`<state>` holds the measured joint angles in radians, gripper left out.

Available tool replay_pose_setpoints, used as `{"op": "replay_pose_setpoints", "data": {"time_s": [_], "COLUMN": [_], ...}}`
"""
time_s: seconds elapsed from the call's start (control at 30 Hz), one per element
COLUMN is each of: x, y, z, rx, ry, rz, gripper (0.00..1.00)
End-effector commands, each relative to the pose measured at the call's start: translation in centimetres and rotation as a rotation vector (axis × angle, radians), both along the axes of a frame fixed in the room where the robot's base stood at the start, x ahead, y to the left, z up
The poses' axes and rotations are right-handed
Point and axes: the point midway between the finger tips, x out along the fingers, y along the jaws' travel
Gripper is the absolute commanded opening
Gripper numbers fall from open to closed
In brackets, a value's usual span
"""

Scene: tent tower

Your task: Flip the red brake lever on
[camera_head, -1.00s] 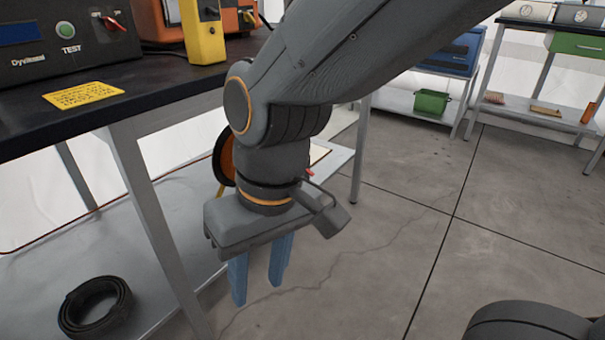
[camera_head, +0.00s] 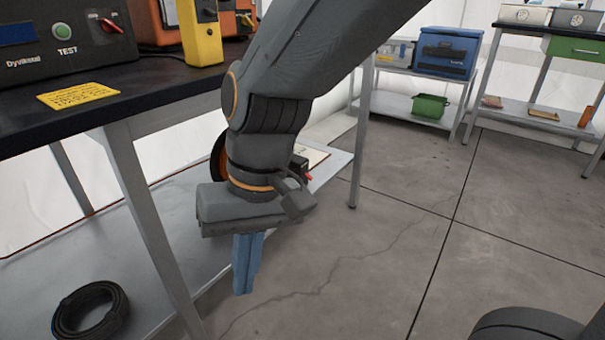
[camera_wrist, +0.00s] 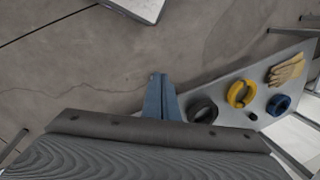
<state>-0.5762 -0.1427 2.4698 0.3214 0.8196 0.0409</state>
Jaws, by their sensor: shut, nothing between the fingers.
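A red lever (camera_head: 112,25) sits on the front of a black box (camera_head: 60,40) with a green TEST button, on the dark bench top at the upper left of the head view. No label naming it a brake lever is readable. My gripper (camera_head: 243,292) points down beside the bench, in front of its lower shelf, well below and to the right of the lever. Its blue fingers are together and empty. The wrist view shows the closed fingers (camera_wrist: 158,78) over the floor, with no red lever in sight.
The bench top (camera_head: 150,85) edge and leg (camera_head: 150,230) stand left of my gripper. The lower shelf holds a black coil (camera_head: 90,312); the wrist view also shows a yellow ring (camera_wrist: 240,94) and gloves (camera_wrist: 287,70). A yellow device (camera_head: 201,35) stands on the bench.

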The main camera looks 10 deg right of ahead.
Motion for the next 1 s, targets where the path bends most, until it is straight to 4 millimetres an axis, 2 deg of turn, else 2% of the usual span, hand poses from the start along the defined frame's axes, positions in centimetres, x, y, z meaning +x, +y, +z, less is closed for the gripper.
{"op": "replay_pose_setpoints", "data": {"time_s": [0.27,0.57,0.77,1.0], "x": [6.3,15.0,21.8,30.6], "y": [2.6,4.1,3.6,0.8], "z": [-2.4,-5.2,-7.6,-11.1], "rx": [0.088,0.234,0.361,0.549], "ry": [0.253,0.507,0.665,0.839], "rz": [-0.337,-0.68,-0.894,-1.136], "gripper": [0.0,0.0,0.0,0.0]}}
